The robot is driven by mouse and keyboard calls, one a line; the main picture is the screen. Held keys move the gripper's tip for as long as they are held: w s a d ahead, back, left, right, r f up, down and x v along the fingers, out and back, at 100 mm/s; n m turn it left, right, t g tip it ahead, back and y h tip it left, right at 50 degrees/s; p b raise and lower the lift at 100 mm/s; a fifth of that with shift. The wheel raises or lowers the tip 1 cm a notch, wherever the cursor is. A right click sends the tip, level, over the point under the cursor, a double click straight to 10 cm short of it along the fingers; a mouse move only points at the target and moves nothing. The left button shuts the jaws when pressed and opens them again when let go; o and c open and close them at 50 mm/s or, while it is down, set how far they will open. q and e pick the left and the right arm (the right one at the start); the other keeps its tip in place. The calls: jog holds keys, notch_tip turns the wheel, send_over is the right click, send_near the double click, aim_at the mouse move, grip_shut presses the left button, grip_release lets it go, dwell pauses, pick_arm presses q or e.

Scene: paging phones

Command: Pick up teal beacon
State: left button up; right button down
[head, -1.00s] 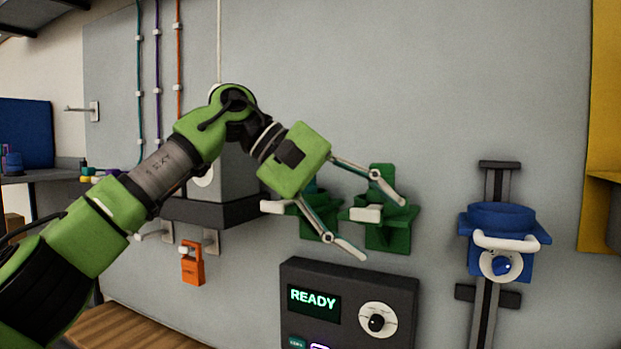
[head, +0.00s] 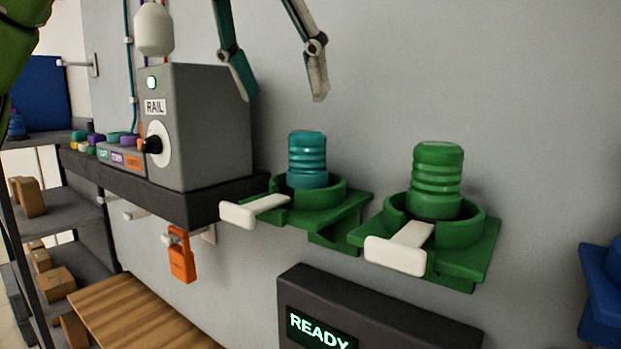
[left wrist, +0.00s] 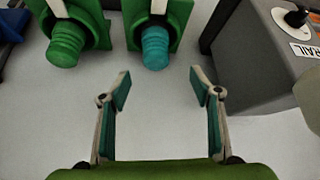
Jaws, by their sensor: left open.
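The teal beacon (head: 307,160) stands upright in a green wall-mounted holder (head: 328,212) with a white lever at its front. My left gripper (head: 285,92) is open and empty, above the teal beacon and apart from it. In the left wrist view, the teal beacon (left wrist: 156,47) lies ahead of the open fingers (left wrist: 162,84), roughly between them in line. A green beacon (head: 436,180) stands in a similar holder (head: 478,243) to the right. My right gripper is not in view.
A grey box marked RAIL (head: 215,125) stands on a dark shelf (head: 120,183) left of the teal beacon. An orange padlock (head: 181,255) hangs below. A dark READY panel (head: 385,315) sits underneath. A blue holder (head: 603,290) is at the right edge.

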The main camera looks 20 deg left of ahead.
aim_at(303, 132)
pick_arm(q)
jog(key=x, duration=0.5)
jog(key=shift+w, duration=0.2)
jog(key=shift+x, duration=0.9)
jog(key=f, duration=0.1)
jog(key=w+d+f+p, duration=0.1)
jog(key=shift+f, duration=0.35)
jog(key=shift+w+f, duration=0.4)
jog(key=shift+s+r, duration=0.1)
jog(key=shift+s, duration=0.1)
jog(key=c, duration=1.4)
jog(key=shift+c, duration=1)
jog(key=shift+w, duration=0.1)
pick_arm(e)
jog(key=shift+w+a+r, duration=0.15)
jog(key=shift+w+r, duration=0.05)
pick_arm(q)
jog(key=shift+r, duration=0.15)
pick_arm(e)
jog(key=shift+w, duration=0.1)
